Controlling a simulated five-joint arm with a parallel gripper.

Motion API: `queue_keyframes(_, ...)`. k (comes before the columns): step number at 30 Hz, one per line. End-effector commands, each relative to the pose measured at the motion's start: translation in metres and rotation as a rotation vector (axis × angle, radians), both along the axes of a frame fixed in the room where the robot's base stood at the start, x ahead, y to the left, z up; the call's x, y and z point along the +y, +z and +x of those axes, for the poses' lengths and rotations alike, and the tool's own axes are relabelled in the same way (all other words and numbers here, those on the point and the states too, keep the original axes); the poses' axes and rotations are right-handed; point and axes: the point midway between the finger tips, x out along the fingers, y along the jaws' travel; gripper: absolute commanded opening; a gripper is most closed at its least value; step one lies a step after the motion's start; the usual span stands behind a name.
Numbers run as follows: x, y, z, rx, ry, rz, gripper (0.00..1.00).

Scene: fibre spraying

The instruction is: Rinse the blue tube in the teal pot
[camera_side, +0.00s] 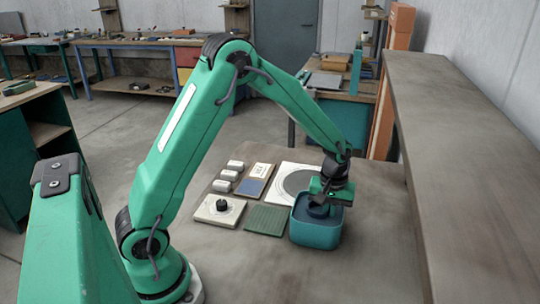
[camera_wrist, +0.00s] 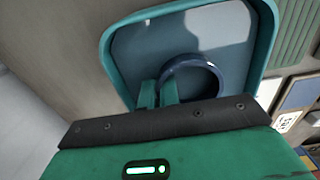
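The teal pot (camera_side: 315,232) stands on the table below my gripper. In the wrist view the pot (camera_wrist: 268,40) is open, with a pale grey-blue, reflective surface inside. The blue tube (camera_wrist: 216,72) shows there as a dark blue ring, within the pot's rim. In the side view the tube (camera_side: 318,209) is a dark shape at the pot's mouth, its lower part hidden. My gripper (camera_wrist: 158,92) has one finger on each side of the tube's near-left wall and appears shut on it. In the side view my gripper (camera_side: 328,194) is over the pot, and its fingertips are hard to make out.
A green ribbed mat (camera_side: 267,220) lies just left of the pot. A white plate with a grey disc (camera_side: 298,181) lies behind it. A pale tile with a black knob (camera_side: 219,207) and several small blocks sit further left. A raised ledge (camera_side: 450,150) runs along the right.

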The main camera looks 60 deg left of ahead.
Motion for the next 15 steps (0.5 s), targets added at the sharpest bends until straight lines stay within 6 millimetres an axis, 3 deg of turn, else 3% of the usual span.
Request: queue_keyframes(15, 0.000, -0.016, 0.000, 0.000, 0.000, 0.000, 0.00)
